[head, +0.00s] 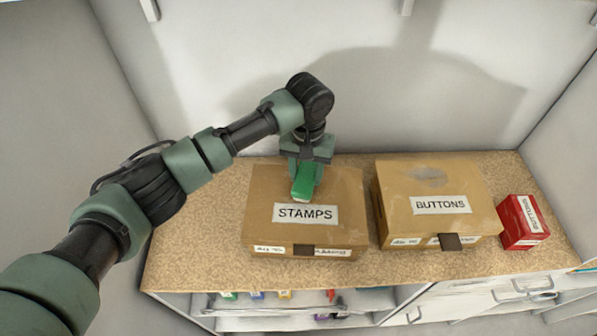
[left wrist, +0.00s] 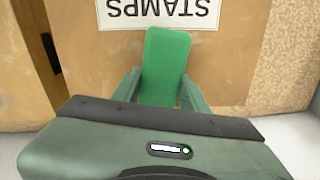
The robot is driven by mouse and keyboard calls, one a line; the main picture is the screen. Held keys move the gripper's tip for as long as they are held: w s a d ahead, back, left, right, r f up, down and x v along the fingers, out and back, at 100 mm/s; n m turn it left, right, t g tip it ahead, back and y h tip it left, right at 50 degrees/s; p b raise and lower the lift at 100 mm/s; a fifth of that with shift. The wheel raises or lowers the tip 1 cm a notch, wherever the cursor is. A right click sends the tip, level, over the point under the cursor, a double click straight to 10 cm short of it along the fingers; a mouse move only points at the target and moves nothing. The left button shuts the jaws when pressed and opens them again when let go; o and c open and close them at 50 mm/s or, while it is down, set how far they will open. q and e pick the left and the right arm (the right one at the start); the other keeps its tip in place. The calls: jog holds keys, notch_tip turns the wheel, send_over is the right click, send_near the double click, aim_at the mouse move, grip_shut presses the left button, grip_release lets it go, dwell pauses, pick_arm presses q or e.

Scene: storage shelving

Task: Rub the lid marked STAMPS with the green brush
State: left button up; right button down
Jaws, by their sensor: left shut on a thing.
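The brown box with the lid marked STAMPS (head: 347,190) stands on the shelf board, left of the other box; its lid is shut. My left gripper (head: 305,178) points down over the back part of this lid, shut on the green brush (head: 303,182). The brush lies just behind the STAMPS label (head: 305,214), close to or on the lid; I cannot tell whether it touches. In the left wrist view the green brush (left wrist: 166,62) sits between the two fingers, with the lid (left wrist: 235,60) below it. My right gripper is not in view.
A second brown box marked BUTTONS (head: 478,190), with a grey smudge on its lid, stands to the right. A small red box (head: 520,225) is at the far right. Walls close the back and sides. Free board (head: 190,250) lies left of the STAMPS box.

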aim_at(333, 184)
pick_arm(q)
jog(key=shift+s+d, duration=0.15)
jog(key=shift+d, duration=1.95)
jog(key=shift+s+d+f+b, duration=0.1)
jog(key=shift+s+d+b, duration=0.05)
jog(key=shift+d, duration=0.75)
jog(key=shift+s+d+b, duration=0.1)
jog(key=shift+d+b, duration=0.05)
jog(key=shift+d, duration=0.75)
jog(key=shift+p, duration=0.35)
jog(key=shift+w+a, duration=0.15)
jog(key=shift+a, duration=0.35)
jog(key=shift+w+a+r, duration=0.1)
jog(key=shift+a+r, duration=0.1)
jog(key=shift+a, duration=1.3)
jog(key=shift+w+a+f, duration=0.15)
jog(key=shift+a, duration=1.85)
jog(key=shift+w+a, duration=0.2)
jog(key=shift+a, duration=1.65)
jog(key=shift+d, duration=0.1)
